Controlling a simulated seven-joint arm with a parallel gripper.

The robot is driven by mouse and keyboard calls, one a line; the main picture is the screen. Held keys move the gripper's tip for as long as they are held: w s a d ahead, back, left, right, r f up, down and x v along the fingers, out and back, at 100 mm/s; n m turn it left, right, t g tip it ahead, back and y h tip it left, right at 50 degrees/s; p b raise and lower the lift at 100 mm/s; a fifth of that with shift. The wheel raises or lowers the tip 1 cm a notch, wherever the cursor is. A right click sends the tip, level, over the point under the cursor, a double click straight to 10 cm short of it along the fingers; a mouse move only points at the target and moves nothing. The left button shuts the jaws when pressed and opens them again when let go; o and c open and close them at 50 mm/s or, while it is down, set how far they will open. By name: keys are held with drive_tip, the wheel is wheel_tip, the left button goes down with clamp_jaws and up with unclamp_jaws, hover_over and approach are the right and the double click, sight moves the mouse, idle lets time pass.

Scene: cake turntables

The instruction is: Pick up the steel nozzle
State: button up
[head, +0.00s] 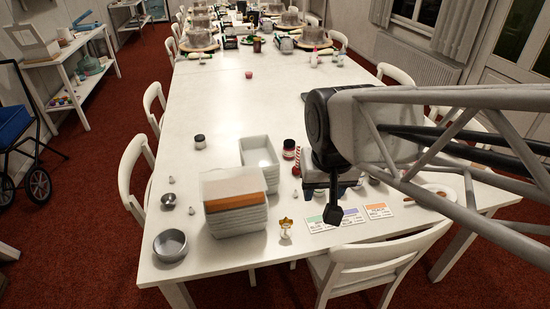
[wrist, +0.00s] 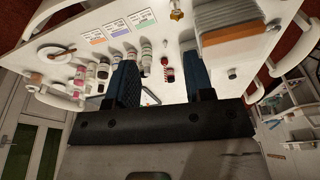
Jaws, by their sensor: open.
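Several small, pale metallic cones that look like steel nozzles stand upright on the white table in the head view. One (head: 172,180) is left of the stacked trays, another (head: 191,211) is nearer the front, and one (head: 295,194) is right of the stacks. Which one the task means I cannot tell. My gripper (head: 334,208) hangs above the table's right front part, apart from the nozzles. In the wrist view my gripper's two blue fingers (wrist: 158,60) are spread and empty. A small pale item (wrist: 164,62) shows between them, possibly a nozzle.
A tray stack with an orange-brown filling (head: 235,222) and an empty white tray stack (head: 260,152) stand near the front. A steel bowl (head: 170,246), a small steel cup (head: 168,200), a dark jar (head: 200,142), a gold-topped figure (head: 286,228) and colour cards (head: 378,211) surround them. The left middle is clear.

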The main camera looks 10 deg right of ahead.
drive_tip(key=w+d+f+m, duration=0.1)
drive_tip(key=w+f+m, duration=0.3)
drive_tip(key=w, duration=0.7)
drive_tip(key=m+g, duration=0.2)
drive_tip(key=m, duration=0.7)
hover_over(296, 191)
drive_tip(key=f, duration=2.3)
drive_tip(key=shift+a+f, duration=0.1)
drive_tip(key=shift+a, duration=0.15)
drive_tip(key=shift+w+d+f, duration=0.1)
drive_tip(key=shift+w+f, duration=0.05)
drive_tip(key=shift+f, duration=0.25)
drive_tip(key=shift+f, duration=1.3)
drive_tip(key=shift+f, duration=0.1)
drive_tip(key=shift+d+f, duration=0.15)
drive_tip(key=shift+f, duration=2.35)
